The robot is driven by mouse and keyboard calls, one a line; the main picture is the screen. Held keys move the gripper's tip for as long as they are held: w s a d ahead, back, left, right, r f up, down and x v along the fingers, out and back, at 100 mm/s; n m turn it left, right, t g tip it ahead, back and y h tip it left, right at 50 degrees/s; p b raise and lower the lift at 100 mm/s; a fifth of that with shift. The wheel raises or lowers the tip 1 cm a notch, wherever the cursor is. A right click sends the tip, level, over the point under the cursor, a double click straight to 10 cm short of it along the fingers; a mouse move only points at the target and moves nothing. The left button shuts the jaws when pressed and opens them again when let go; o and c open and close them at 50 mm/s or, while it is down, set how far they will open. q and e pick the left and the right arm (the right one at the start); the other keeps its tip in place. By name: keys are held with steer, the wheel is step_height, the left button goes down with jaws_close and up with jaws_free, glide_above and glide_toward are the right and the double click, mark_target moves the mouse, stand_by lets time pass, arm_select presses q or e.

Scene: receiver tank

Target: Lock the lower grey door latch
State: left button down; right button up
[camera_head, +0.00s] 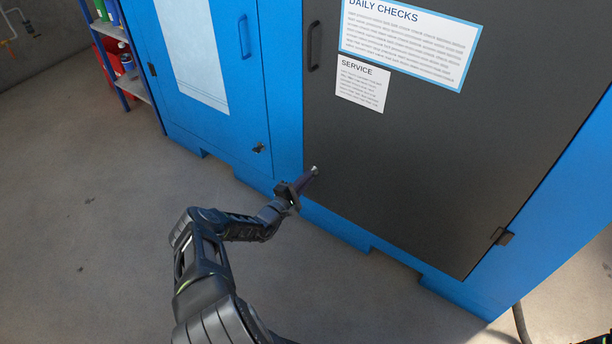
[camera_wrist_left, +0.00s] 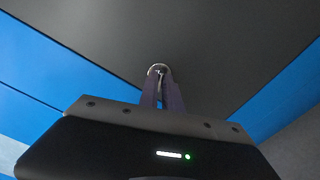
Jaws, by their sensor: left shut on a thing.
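The dark grey door (camera_head: 400,150) is set in the blue cabinet and looks closed. Its lower latch (camera_head: 315,170) is a small metal piece near the door's lower left edge, mostly covered by my gripper. My left gripper (camera_head: 310,175) reaches it from the lower left and is shut on it. In the left wrist view, the two fingers (camera_wrist_left: 161,95) close around the latch (camera_wrist_left: 158,69), and only its rounded metal end shows above the fingertips. The latch's turned position cannot be told.
A dark handle (camera_head: 314,46) stands out higher on the grey door. The blue door (camera_head: 195,60) to the left has its own handle and a small dark latch (camera_head: 259,147). A shelf (camera_head: 130,85) stands at the far left. The concrete floor (camera_head: 90,220) is clear.

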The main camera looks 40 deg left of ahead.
arm_select(q)
steer(key=m+p, duration=0.1)
steer(key=m, duration=0.3)
steer(key=shift+p, duration=0.3)
steer(key=shift+f, duration=0.1)
steer(key=c, duration=1.5)
jaws_free()
steer(key=shift+c, duration=0.2)
